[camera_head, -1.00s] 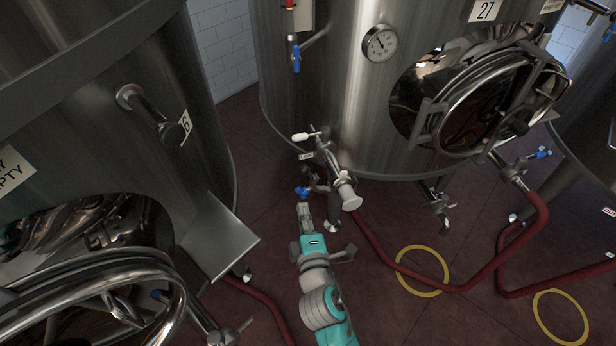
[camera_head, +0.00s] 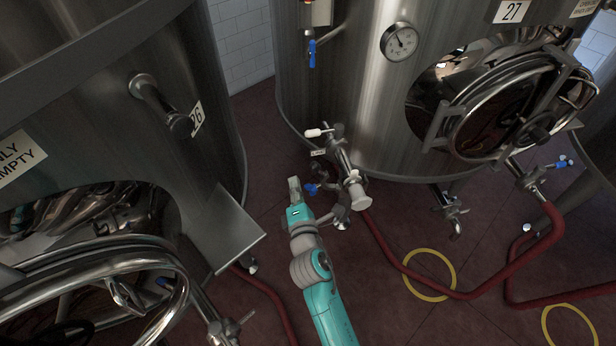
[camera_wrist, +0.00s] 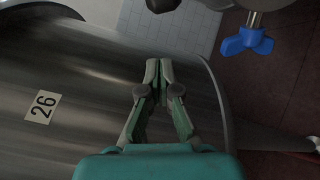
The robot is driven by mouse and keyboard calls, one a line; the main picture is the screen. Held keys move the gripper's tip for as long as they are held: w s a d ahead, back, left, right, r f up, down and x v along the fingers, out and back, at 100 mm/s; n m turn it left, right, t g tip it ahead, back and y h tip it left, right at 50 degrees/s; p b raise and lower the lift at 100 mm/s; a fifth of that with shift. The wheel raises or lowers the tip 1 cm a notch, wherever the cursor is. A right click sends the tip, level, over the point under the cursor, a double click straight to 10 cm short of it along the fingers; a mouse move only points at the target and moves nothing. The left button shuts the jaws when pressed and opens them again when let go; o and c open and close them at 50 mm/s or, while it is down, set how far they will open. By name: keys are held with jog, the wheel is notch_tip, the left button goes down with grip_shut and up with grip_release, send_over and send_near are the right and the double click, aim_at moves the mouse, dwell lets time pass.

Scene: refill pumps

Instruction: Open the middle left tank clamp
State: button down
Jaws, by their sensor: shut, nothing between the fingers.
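A clamp with a blue wing knob (camera_head: 311,189) sits at the pipe fitting low on the front of the tank marked 27 (camera_head: 345,60). In the wrist view the blue wing knob (camera_wrist: 246,40) is at the upper right, on a metal stem. My gripper (camera_head: 294,183) is just left of the knob in the head view. In the wrist view my gripper (camera_wrist: 159,64) has its fingertips together and empty, apart from the knob. I cannot tell whether the clamp is open or closed.
A valve with a white handle (camera_head: 319,132) and a sampling fitting (camera_head: 353,188) stand beside the clamp. The tank marked 26 (camera_head: 190,70) rises at the left, with a metal shelf (camera_head: 222,232). Red hoses (camera_head: 400,262) lie on the floor.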

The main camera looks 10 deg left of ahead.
aim_at(323, 178)
jog(key=shift+w+d+r, duration=0.35)
jog(key=shift+w+d, duration=0.2)
jog(key=shift+d, duration=0.25)
jog(key=shift+w+d+r, duration=0.35)
jog(key=shift+w+d, duration=0.2)
jog(key=shift+d, duration=0.2)
jog(key=shift+r, duration=0.1)
